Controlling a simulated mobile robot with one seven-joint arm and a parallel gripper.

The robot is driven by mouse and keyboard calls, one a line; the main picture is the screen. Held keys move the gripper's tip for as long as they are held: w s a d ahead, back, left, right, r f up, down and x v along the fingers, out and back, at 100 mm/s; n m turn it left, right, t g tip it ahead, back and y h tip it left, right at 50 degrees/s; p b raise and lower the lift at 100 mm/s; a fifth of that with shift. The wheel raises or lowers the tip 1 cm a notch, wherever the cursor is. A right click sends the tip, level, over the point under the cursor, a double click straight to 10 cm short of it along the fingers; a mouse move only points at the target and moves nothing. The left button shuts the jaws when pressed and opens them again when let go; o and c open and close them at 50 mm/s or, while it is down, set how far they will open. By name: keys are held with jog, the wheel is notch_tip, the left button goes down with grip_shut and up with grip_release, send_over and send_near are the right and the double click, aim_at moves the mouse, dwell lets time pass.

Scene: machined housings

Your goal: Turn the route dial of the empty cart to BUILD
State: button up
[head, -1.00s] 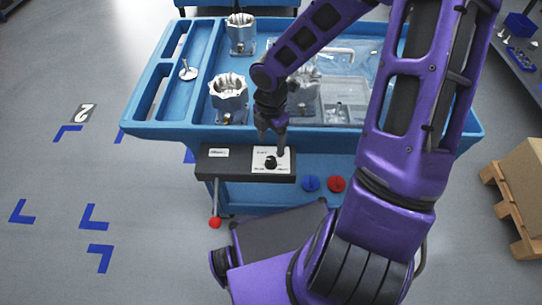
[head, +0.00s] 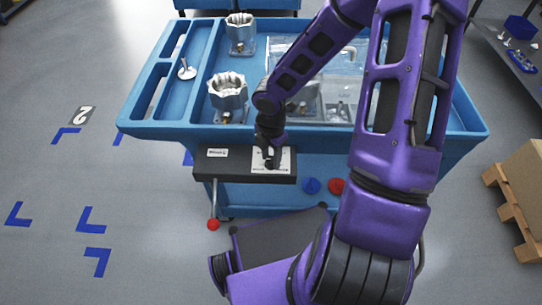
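A blue cart (head: 150,128) stands in front of me with a black control box (head: 225,165) on its near side. The box bears a white dial plate (head: 287,160); its lettering is too small to read here. My gripper (head: 271,162) points down at the middle of this plate and covers the black dial, so the dial's pointing direction is hidden. The fingertips are at the dial, but whether they are closed on it cannot be told. The cart is not bare: two silver housings (head: 228,92) (head: 240,33) stand on its left part.
A clear-covered tray area (head: 330,60) lies behind my arm on the cart. A lever with a red knob (head: 213,225) hangs below the box. Blue (head: 311,186) and red (head: 336,186) round parts sit right of it. A pallet with a carton (head: 525,190) stands at right.

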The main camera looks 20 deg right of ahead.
grip_shut()
jog(key=shift+m, duration=0.4)
jog(key=m, duration=0.4)
jog(key=shift+m+b, duration=0.4)
jog(key=m+b, duration=0.1)
jog(key=m, duration=0.5)
jog(key=o, duration=0.6)
grip_release()
